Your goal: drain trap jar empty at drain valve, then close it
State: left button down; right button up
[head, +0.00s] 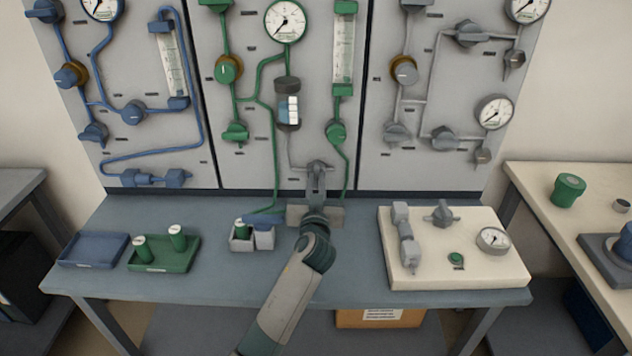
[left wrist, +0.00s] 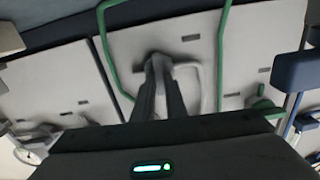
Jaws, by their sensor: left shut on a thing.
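The trap jar (head: 289,110) hangs in the middle panel under the round gauge, with dark caps at top and bottom. Its clear part shows pale and blue patches; I cannot tell the liquid level. The grey drain valve (head: 318,165) sits low on this panel, at the end of a grey line from the jar. My left gripper (head: 316,180) is shut on the drain valve's handle. In the left wrist view my left gripper's fingers (left wrist: 163,88) close around the dark handle (left wrist: 155,62), partly hiding it. My right gripper is not in view.
A small grey holder with a green-capped vial (head: 241,230) stands left of my arm. A green tray (head: 165,262) and a blue tray (head: 92,250) lie farther left. A cream board with fittings (head: 465,270) covers the table's right side. Green tubing runs near the valve.

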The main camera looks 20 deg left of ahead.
pick_arm(q)
jog(key=shift+r+m, duration=0.1)
jog(key=shift+m, duration=0.7)
jog(key=shift+m+p, duration=0.4)
jog(key=m, duration=0.2)
jog(key=shift+d+m+p, duration=0.1)
jog(key=shift+m+p, duration=0.2)
jog(key=shift+p, duration=0.1)
jog(key=m+p, duration=0.1)
jog(key=m, duration=0.2)
jog(key=shift+w+d+m, duration=0.1)
jog(key=shift+m, duration=0.2)
jog(key=m+p, duration=0.1)
jog(key=m, duration=0.1)
jog(key=shift+m, duration=0.4)
jog(key=shift+d+f+m+p, duration=0.15)
jog(key=shift+m+p, duration=0.5)
jog(key=shift+m, duration=0.85)
jog(key=shift+a+f+m+p, duration=0.15)
jog(key=shift+m+p, duration=0.45)
jog(key=shift+m, duration=0.9)
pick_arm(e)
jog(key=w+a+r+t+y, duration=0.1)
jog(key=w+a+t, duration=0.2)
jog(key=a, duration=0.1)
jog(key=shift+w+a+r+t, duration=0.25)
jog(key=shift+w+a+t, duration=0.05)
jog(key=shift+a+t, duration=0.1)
pick_arm(q)
jog(key=shift+d, duration=0.1)
